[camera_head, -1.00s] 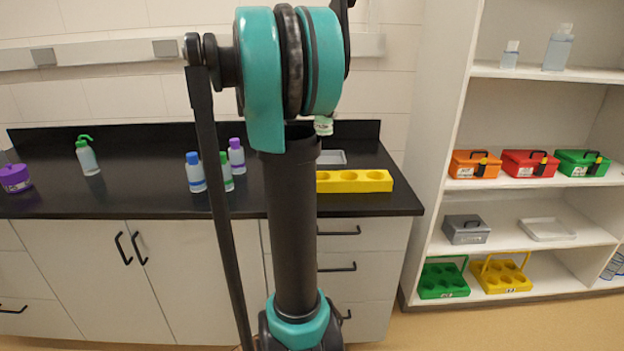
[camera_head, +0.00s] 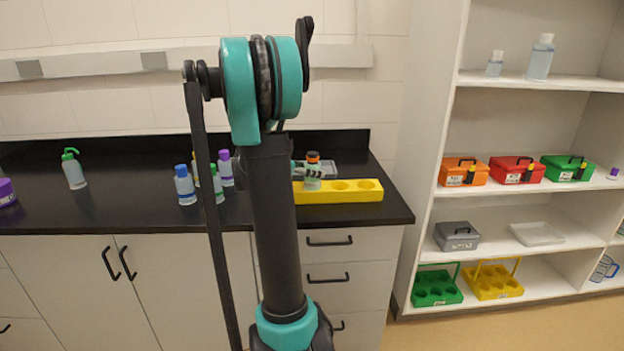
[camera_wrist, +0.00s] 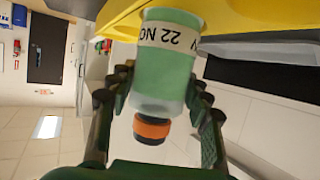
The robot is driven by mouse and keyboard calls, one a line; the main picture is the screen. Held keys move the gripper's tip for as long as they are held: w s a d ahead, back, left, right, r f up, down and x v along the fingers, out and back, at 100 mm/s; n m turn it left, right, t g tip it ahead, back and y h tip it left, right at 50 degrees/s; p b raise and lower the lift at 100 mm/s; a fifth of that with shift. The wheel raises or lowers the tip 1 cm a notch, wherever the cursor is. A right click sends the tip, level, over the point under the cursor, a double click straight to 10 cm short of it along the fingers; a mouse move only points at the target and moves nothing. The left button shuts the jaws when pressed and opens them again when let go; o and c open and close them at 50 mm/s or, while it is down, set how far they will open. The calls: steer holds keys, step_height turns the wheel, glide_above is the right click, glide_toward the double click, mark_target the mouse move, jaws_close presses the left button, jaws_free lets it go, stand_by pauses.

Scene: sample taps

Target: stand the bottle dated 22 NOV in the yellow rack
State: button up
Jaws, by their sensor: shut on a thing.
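The bottle dated 22 NOV (camera_wrist: 168,65) has a pale green body, a white label and an orange cap (camera_wrist: 151,129). My gripper (camera_wrist: 165,95) is shut on it, one finger on each side. In the head view the bottle's orange cap (camera_head: 312,157) points up, and my gripper (camera_head: 312,172) is at the left part of the yellow rack (camera_head: 325,196). The bottle's base overlaps the yellow rack (camera_wrist: 110,20) in the wrist view. I cannot tell whether the base is in a hole or just above or in front of it. Two round holes to the right are empty.
Bottles with blue (camera_head: 185,186), green (camera_head: 216,184) and purple (camera_head: 225,168) caps stand left of the rack. A green-topped wash bottle (camera_head: 74,169) stands far left. Shelves (camera_head: 530,200) stand to the right.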

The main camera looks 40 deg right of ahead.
steer(key=shift+f, duration=1.5)
steer(key=o, duration=1.5)
steer(key=v, duration=1.2)
steer(key=shift+s, duration=0.1)
